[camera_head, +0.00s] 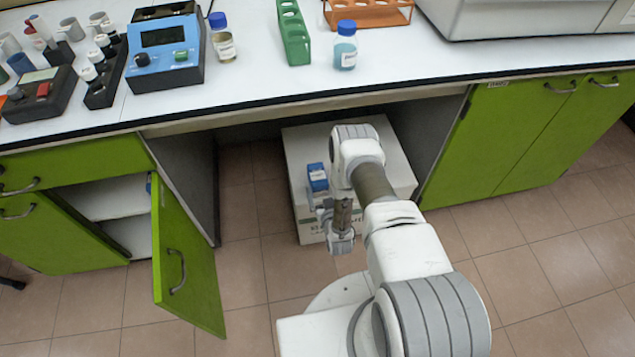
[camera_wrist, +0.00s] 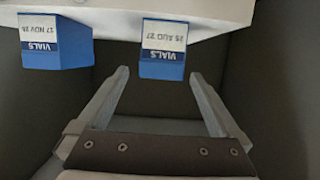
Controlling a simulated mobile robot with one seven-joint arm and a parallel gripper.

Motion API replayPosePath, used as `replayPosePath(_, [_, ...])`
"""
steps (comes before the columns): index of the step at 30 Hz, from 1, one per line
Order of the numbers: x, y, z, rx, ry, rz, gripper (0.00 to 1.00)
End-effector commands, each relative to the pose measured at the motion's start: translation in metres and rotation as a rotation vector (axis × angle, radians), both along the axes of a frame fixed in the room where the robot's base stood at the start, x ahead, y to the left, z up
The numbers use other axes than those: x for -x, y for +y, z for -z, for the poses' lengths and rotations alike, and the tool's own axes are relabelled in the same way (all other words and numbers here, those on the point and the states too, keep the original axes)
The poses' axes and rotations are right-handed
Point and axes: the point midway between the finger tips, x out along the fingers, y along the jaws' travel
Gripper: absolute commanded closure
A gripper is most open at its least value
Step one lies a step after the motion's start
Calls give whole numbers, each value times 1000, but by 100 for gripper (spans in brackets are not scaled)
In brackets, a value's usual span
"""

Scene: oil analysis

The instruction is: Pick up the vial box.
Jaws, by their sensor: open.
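Two blue vial boxes with white labels show in the wrist view. One vial box (camera_wrist: 163,66), its label reading "25 AUG 27" upside down, is at the middle, ahead of my gripper (camera_wrist: 159,75) and roughly in line with the gap between its fingers. The other vial box (camera_wrist: 56,55), apparently labelled "17 NOV 28", is at the left. In the head view one blue vial box (camera_head: 317,178) sits on a white carton under the bench; the other is not visible there, and my arm covers part of the carton. My gripper (camera_head: 320,203) is open and empty, close to that box.
The white carton (camera_head: 390,150) stands in the knee space between cabinet walls. An open green door (camera_head: 187,260) juts out at the left. The bench top (camera_head: 265,65) above carries a blue instrument (camera_head: 165,55), bottles and racks. Tiled floor is clear at the right.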

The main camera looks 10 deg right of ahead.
Motion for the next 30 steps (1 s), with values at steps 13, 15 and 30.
replayPosePath(13, [-47, 2, 15, 0, -3, 0, 0])
replayPosePath(15, [-57, 3, 17, 0, -3, 0, 0])
replayPosePath(30, [-72, 3, 20, 0, 0, -1, 18])
